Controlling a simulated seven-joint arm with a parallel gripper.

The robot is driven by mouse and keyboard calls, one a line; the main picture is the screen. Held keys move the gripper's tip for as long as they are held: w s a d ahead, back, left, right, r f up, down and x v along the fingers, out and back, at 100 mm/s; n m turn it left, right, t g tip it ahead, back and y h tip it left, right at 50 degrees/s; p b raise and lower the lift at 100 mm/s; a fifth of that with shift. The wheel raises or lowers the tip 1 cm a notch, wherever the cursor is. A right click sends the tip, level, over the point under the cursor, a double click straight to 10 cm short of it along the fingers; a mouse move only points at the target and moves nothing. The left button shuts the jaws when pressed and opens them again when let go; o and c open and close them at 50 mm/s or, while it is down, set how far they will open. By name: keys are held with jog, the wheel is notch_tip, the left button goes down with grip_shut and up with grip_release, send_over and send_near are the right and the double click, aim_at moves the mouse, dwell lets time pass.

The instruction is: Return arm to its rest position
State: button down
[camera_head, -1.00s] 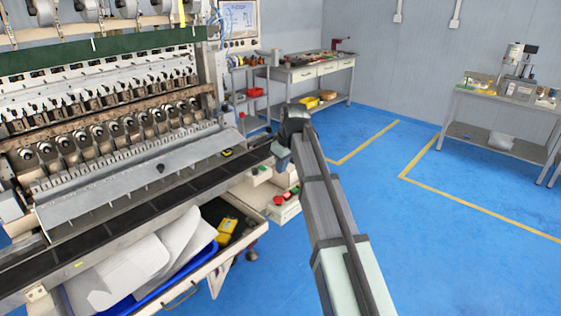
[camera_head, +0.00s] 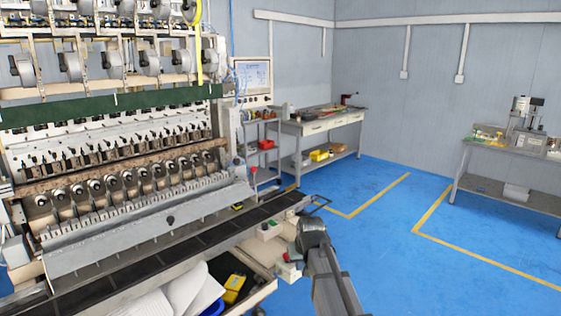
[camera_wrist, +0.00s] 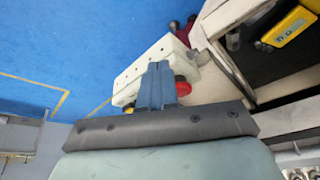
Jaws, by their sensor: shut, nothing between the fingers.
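My arm (camera_head: 330,285) reaches up from the bottom edge in the head view, just right of the coil winder's front corner. Its dark wrist end is beside the button box (camera_head: 287,268), and the fingers are not clear there. In the wrist view my gripper (camera_wrist: 160,68) shows as a narrow blue-grey pair of fingers, shut and empty. The fingers appear in front of the white button box (camera_wrist: 140,70) with its red and yellow buttons. I cannot tell the distance between them.
The coil winder (camera_head: 120,230) fills the left. Its open drawer (camera_head: 262,288) holds a yellow device (camera_head: 234,287) and white material. A workbench (camera_head: 318,127) stands at the back, and another table (camera_head: 510,190) at the right. Blue floor (camera_head: 400,260) is clear right of the arm.

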jog(key=s+d+f+m+g+h, duration=0.1)
jog(key=s+d+f+g, duration=0.15)
jog(key=s+f, duration=1.05)
jog(key=s+d+f+g, duration=0.3)
jog(key=s+f, duration=0.5)
jog(key=f, duration=0.8)
jog(key=s+d+f+g, duration=0.1)
jog(key=s+f, duration=0.4)
jog(key=s, duration=0.5)
jog(key=s+d+f+g, duration=0.2)
jog(key=s+f, duration=0.4)
jog(key=s, duration=0.4)
jog(key=s+d+f+m+g, duration=0.1)
jog(key=s+f, duration=0.4)
jog(key=s, duration=0.5)
jog(key=shift+s+d+f+g, duration=0.4)
jog(key=shift+d+g, duration=0.2)
jog(key=shift+g, duration=0.05)
jog(key=c, duration=1.9)
grip_release()
